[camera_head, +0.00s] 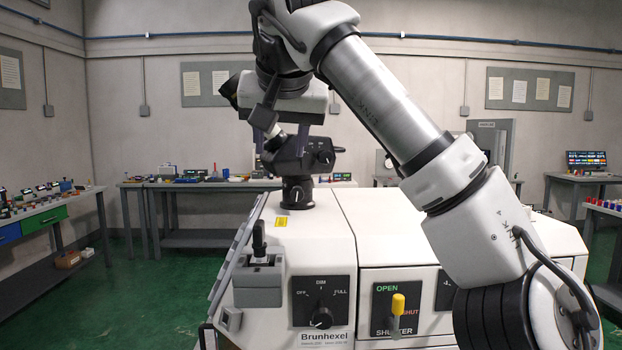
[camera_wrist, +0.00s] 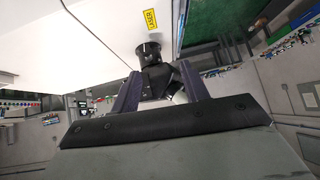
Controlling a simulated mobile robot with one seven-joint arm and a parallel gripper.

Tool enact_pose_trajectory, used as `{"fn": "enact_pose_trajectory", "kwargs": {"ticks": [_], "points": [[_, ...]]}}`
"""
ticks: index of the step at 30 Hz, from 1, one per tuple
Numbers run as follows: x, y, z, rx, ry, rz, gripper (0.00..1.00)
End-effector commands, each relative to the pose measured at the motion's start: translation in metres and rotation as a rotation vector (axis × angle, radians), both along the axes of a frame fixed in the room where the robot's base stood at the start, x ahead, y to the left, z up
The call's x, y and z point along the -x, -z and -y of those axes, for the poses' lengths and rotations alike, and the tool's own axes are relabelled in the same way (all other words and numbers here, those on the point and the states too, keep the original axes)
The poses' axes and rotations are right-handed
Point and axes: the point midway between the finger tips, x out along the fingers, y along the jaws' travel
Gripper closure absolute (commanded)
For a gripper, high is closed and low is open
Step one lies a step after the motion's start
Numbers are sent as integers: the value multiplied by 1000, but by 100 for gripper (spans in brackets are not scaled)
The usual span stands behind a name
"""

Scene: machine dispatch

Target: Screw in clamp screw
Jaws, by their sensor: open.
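A black fixture (camera_head: 293,165) stands upright on the white machine's top. A black knob (camera_head: 325,157) sticks out from its right side, and a second knob with a white mark (camera_head: 296,195) is on its lower collar. I cannot tell which one is the clamp screw. My gripper (camera_head: 281,145) is open above the fixture, its two fingers pointing down on either side of the upper part. In the wrist view my gripper (camera_wrist: 160,80) shows its fingers apart, with the fixture (camera_wrist: 150,52) beyond and between them. Contact cannot be made out, and the fingers partly hide the fixture.
The white machine (camera_head: 342,225) has a dimmer knob (camera_head: 321,317) and a yellow-handled shutter lever (camera_head: 397,310) on its front. A black joystick (camera_head: 259,240) stands on a grey box at its left corner. Benches line the walls; green floor is open at left.

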Motion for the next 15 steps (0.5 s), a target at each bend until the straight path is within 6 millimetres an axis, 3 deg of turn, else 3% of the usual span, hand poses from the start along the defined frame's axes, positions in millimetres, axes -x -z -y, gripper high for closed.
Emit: {"fn": "enact_pose_trajectory", "kwargs": {"ticks": [4, 8, 15], "points": [[-12, 1, 22, 72, 56, 22, 55], [-21, 9, 23, 76, 57, 21, 55], [-55, 42, 21, 70, 54, 20, 55]]}}
